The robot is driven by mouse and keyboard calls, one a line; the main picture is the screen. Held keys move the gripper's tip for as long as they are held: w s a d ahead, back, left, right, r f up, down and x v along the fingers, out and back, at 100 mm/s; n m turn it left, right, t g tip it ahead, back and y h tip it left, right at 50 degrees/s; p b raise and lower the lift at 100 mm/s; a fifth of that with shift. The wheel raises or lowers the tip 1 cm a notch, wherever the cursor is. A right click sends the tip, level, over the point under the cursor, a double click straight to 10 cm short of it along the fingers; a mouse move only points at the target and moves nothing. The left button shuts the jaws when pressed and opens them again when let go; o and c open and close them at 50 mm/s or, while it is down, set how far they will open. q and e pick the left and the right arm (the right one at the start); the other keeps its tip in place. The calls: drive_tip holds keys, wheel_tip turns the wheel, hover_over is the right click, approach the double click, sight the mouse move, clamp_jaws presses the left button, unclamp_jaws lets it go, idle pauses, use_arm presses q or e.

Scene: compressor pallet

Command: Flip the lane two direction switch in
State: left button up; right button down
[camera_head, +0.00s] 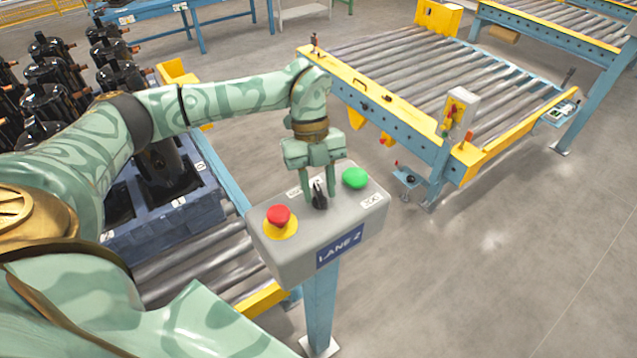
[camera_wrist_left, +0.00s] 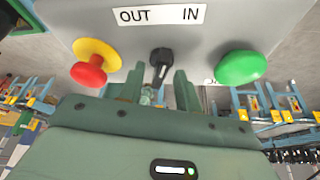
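The lane two control box (camera_head: 290,245) is grey with a blue "LANE 2" label (camera_head: 340,247). Its black direction switch (camera_head: 319,197) sits between a red button on a yellow base (camera_head: 279,217) and a green button (camera_head: 355,178). In the left wrist view the black switch (camera_wrist_left: 160,62) is near the OUT/IN label (camera_wrist_left: 160,15); which word it points to, I cannot tell. My left gripper (camera_head: 318,190) points down at the box, its two fingers apart on either side of the switch. A gap shows beside the switch in the wrist view. My right gripper is not in view.
A roller conveyor (camera_head: 400,70) with yellow and blue rails stands at the back right. A blue pallet (camera_head: 170,220) with black compressors (camera_head: 60,75) is at the left, on rollers. The grey floor (camera_head: 500,260) at the right is clear.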

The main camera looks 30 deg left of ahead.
use_arm(q)
clamp_jaws()
drive_tip(key=shift+r+m, duration=0.1)
drive_tip(key=shift+m, duration=0.2)
drive_tip(key=shift+d+r+m+g+y+p, duration=0.1)
drive_tip(key=shift+m+g+y+p, duration=0.25)
drive_tip(key=shift+m+p, duration=0.5)
drive_tip(key=shift+w+m+g+y+p, duration=0.2)
drive_tip(key=shift+m+y+p, duration=0.5)
drive_tip(key=shift+m, duration=0.85)
unclamp_jaws()
